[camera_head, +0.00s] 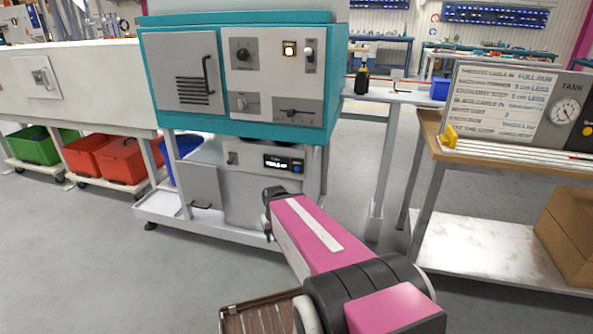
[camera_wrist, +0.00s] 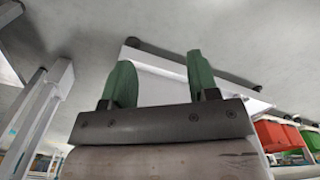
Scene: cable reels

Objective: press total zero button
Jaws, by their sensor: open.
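A teal and grey machine (camera_head: 237,130) stands ahead of me in the head view. I cannot make out which control is the total zero button. My gripper (camera_wrist: 161,72) shows in the wrist view with two green fingers apart and nothing between them. Its fingers are not discernible in the head view, where my pink arm reaches toward the lower unit.
Green (camera_head: 34,146) and red bins (camera_head: 122,160) stand on low trolleys at left. A wooden-topped bench (camera_head: 520,163) with a sign and tank gauge (camera_head: 565,112) is at right, cardboard boxes (camera_head: 570,236) below.

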